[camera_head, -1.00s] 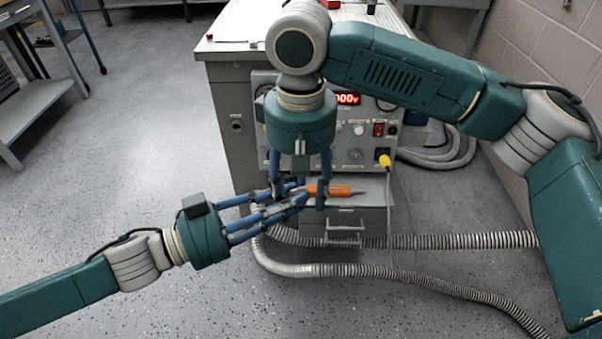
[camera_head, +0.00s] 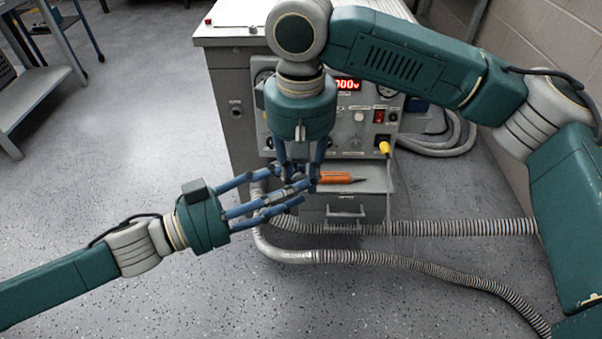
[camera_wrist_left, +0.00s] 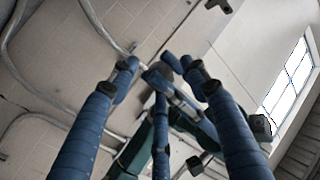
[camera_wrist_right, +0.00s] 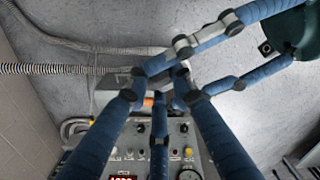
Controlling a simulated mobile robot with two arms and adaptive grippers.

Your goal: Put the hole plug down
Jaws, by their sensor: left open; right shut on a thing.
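My right gripper (camera_head: 302,180) points down in front of the control cabinet, its fingers drawn together on a small thing. I take this to be the hole plug, but the fingers hide it and its shape cannot be made out. The right wrist view shows these fingertips (camera_wrist_right: 160,98) close together. My left gripper (camera_head: 285,188) comes in from the left, open, its fingers spread around and beside the right gripper's tips. They also show spread in the left wrist view (camera_wrist_left: 158,72). The two hands overlap, and I cannot tell whether they touch.
A grey cabinet (camera_head: 232,120) with a control panel stands behind the hands. An orange-handled tool (camera_head: 336,178) lies on its low ledge (camera_head: 375,184), above a drawer (camera_head: 345,209). A yellow plug (camera_head: 384,148) sits in the panel. Ribbed hoses (camera_head: 440,228) cross the floor.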

